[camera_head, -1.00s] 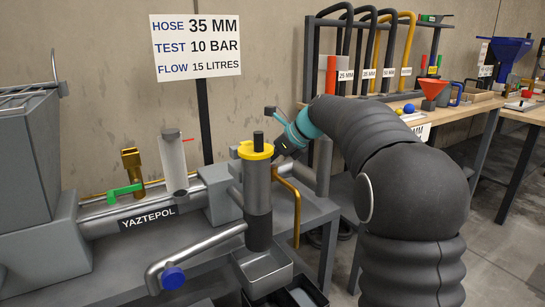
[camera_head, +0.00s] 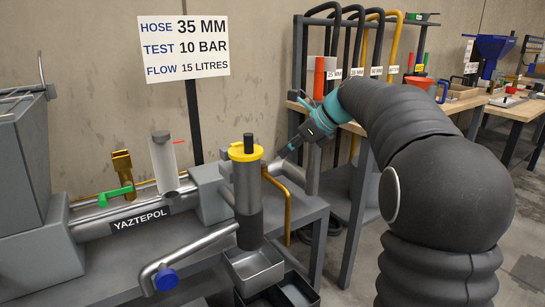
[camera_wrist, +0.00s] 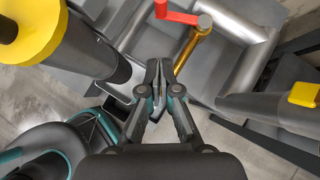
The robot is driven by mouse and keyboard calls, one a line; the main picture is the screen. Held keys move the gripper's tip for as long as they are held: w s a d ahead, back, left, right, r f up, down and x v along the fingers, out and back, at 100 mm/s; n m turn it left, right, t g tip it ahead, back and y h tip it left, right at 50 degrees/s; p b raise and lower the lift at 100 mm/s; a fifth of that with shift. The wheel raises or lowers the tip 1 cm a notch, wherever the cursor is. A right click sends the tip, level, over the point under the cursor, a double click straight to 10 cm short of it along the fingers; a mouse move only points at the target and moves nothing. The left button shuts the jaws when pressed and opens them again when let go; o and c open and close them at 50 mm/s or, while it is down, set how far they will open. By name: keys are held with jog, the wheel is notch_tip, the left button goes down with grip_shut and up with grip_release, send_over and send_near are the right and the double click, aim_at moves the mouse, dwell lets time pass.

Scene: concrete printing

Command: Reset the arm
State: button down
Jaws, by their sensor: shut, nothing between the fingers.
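My gripper (camera_head: 287,152) is shut and empty in the head view, right of the yellow-capped grey cylinder (camera_head: 246,190) and apart from it. In the wrist view my gripper (camera_wrist: 158,66) shows its fingers together in the middle, with nothing between them. My arm arches in from the right side of the head view. The yellow cap also shows in the wrist view (camera_wrist: 28,28) at the upper left.
The pump bench (camera_head: 310,215) carries a YAZTEPOL pipe (camera_head: 150,222), a green-handled brass valve (camera_head: 122,175) and a blue-knobbed pipe (camera_head: 166,279). Metal trays (camera_head: 255,268) sit below the cylinder. A hose rack (camera_head: 345,40) and a wooden table (camera_head: 515,108) stand behind my arm.

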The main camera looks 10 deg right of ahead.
jog(key=s+d+f+n+g+h, duration=0.1)
jog(key=s+d+f+n+h, duration=0.35)
jog(key=s+f+n, duration=0.5)
jog(key=s+a+f+n+h, duration=0.1)
jog(key=s+a+f+n, duration=0.1)
jog(key=s+n, duration=0.5)
jog(key=s+a+f+n+t+h, duration=0.1)
jog(key=s+n, duration=0.7)
jog(key=s, duration=1.1)
jog(key=shift+a+f+t+h, duration=0.3)
jog(key=shift+a+f+h, duration=0.25)
jog(key=shift+a, duration=0.1)
